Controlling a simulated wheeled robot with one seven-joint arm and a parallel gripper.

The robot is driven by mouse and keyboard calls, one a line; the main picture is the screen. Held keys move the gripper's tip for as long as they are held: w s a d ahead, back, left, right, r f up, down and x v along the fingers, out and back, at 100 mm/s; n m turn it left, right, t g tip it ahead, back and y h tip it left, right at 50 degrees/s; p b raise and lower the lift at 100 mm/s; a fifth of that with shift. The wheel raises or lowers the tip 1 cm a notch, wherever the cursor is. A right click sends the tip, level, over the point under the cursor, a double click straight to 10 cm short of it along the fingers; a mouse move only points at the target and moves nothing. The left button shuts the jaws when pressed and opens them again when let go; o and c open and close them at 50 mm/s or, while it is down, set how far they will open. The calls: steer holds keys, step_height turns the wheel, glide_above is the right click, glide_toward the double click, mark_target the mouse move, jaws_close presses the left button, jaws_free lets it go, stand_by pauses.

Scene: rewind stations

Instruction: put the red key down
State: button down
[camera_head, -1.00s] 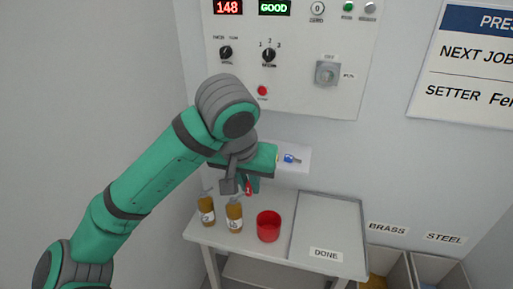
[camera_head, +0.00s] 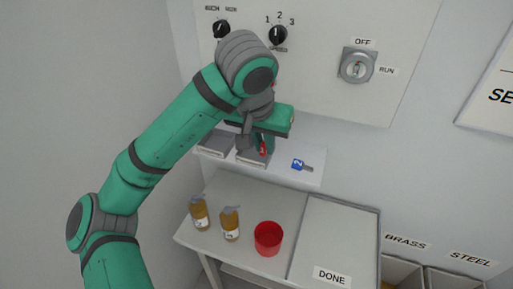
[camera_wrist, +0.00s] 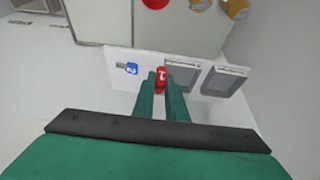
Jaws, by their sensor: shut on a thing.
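The red key (camera_head: 263,147) is between the fingertips of my gripper (camera_head: 258,146), close to the small white shelf (camera_head: 314,174) on the wall. In the wrist view the red key (camera_wrist: 161,78) shows a number 1 on its head, with my gripper (camera_wrist: 160,84) shut on it in front of the shelf. I cannot tell whether the key touches the shelf. A blue key (camera_head: 298,164) marked 2 lies on the shelf, to the right of my gripper. It shows left of the red key in the wrist view (camera_wrist: 131,69).
Two grey trays (camera_wrist: 182,75) (camera_wrist: 225,81) sit on the shelf beside the red key. Below, a table holds two amber bottles (camera_head: 199,214) (camera_head: 230,225), a red cup (camera_head: 268,238) and a DONE tray (camera_head: 335,212). A key switch (camera_head: 357,66) is on the panel above.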

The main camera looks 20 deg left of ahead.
steer(key=w+a+f, duration=0.1)
steer(key=w+f, duration=0.1)
steer(key=w, duration=0.1)
steer(key=w+a+f, duration=0.2)
steer(key=f, duration=0.1)
steer(key=w+a+f, duration=0.2)
steer(key=w, duration=0.1)
steer(key=shift+w+a+f, duration=0.15)
steer(key=shift+w, duration=0.2)
steer(key=shift+w+a+f, duration=0.15)
steer(key=shift+w+f, duration=0.2)
steer(key=shift+f, duration=0.1)
steer(key=f, duration=0.3)
steer(key=shift+w+a, duration=0.25)
steer(key=shift+f, duration=0.45)
steer(key=shift+f, duration=0.1)
steer(key=c, duration=1.8)
jaws_free()
steer(key=shift+o, duration=0.2)
